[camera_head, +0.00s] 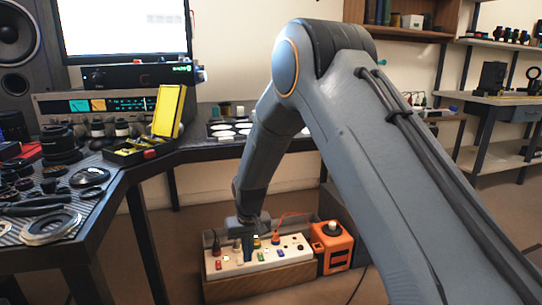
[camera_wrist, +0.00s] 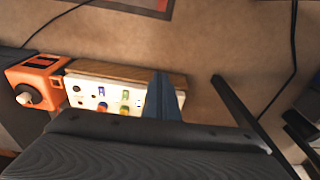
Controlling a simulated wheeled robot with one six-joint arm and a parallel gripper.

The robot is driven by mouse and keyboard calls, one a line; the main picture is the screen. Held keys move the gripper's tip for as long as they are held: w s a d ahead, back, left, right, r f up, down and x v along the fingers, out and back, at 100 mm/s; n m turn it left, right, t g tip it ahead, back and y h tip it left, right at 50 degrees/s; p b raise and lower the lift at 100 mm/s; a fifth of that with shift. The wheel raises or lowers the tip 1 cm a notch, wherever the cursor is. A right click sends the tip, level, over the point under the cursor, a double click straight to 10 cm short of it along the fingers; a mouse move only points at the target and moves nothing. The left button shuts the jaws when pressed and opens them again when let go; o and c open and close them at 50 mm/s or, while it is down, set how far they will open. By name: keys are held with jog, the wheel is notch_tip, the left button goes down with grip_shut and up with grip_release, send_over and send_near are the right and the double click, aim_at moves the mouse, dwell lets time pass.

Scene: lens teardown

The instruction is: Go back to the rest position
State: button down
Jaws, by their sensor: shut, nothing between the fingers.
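My gripper (camera_head: 249,258) hangs low in the head view, at the white socket panel (camera_head: 225,266) with plugs and coloured switches. In the wrist view my gripper (camera_wrist: 162,80) has its fingers together and empty. They cover part of the white panel (camera_wrist: 84,88) there. I cannot tell whether the fingertips touch the panel. My arm reaches down from the right across the head view.
An orange box with a knob (camera_head: 334,246) stands right of the panel; it also shows in the wrist view (camera_wrist: 36,82). The dark workbench (camera_head: 100,205) with lens parts and an open yellow case (camera_head: 168,110) is at left. A shelf table (camera_head: 500,102) stands at far right.

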jog(key=s+a+r, duration=0.1)
jog(key=s+r, duration=0.8)
jog(key=r, duration=0.1)
jog(key=s+d+r+n, duration=0.1)
jog(key=s+d+r, duration=0.15)
jog(key=s, duration=0.75)
jog(key=s+d+r+n+g+y, duration=0.15)
jog(key=s+r, duration=0.25)
jog(key=s, duration=0.5)
jog(key=s+d+r+h, duration=0.1)
jog(key=s+d+r, duration=0.25)
jog(key=s, duration=0.65)
jog(key=d+r+m+p, duration=0.3)
jog(key=d+r+p, duration=0.7)
jog(key=r+p, duration=0.3)
jog(key=d+r+m+h+p, duration=0.1)
jog(key=d+r+m+p, duration=0.2)
jog(key=d+r+p, duration=0.7)
notch_tip(320, 180, up, 3)
jog(key=p, duration=1)
jog(key=shift+r, duration=0.2)
jog(key=shift+d, duration=0.1)
